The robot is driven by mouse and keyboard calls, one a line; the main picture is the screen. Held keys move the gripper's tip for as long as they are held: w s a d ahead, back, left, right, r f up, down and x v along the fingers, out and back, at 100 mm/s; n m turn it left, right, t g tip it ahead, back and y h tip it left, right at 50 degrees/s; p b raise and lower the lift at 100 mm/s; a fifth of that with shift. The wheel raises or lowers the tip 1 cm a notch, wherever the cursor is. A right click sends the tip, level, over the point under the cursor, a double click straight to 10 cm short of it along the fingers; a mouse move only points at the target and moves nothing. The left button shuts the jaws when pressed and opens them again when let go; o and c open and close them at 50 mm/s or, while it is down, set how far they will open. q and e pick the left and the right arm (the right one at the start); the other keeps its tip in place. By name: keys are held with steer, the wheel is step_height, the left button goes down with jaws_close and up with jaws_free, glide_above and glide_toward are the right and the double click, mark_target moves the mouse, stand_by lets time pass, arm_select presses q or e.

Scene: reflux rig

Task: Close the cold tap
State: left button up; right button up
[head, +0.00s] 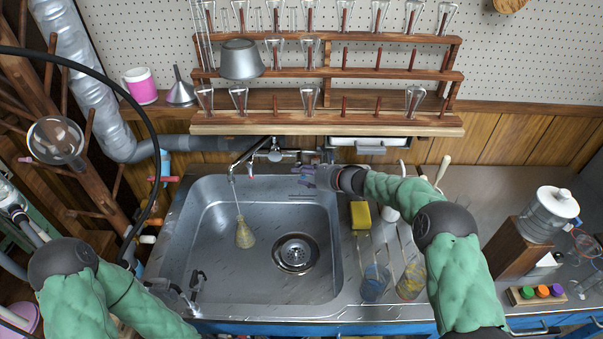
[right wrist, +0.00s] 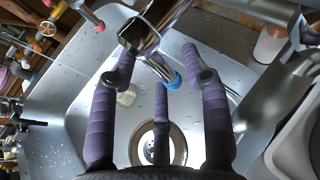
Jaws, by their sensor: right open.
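The chrome faucet (head: 262,156) stands at the back of the sink, its spout to the left. In the right wrist view, the cold tap, a chrome lever with a blue end (right wrist: 171,79), lies between my spread fingers; contact is unclear. The hot tap's red end (right wrist: 99,26) is farther left. My right gripper (head: 306,176) is open beside the faucet's right side; its purple fingers also show in the right wrist view (right wrist: 158,70). A thin stream falls from the spout towards a yellowish flask (head: 244,235). My left gripper (head: 195,289) is at the sink's front left corner, its opening unclear.
The steel sink (head: 205,250) has a round drain (head: 296,253). A yellow sponge (head: 361,215) and glass beakers (head: 375,281) stand right of it. A wooden glassware rack (head: 325,122) hangs behind the faucet. A black hose (head: 151,130) arcs at left.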

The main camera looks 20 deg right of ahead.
jaws_close()
steer(key=shift+a, duration=0.1)
steer(key=shift+w+a+m+t+y, duration=0.15)
steer(key=shift+a+m+t+y, duration=0.2)
steer(key=shift+m+t+y, duration=0.4)
steer(key=shift+y, duration=0.25)
jaws_free()
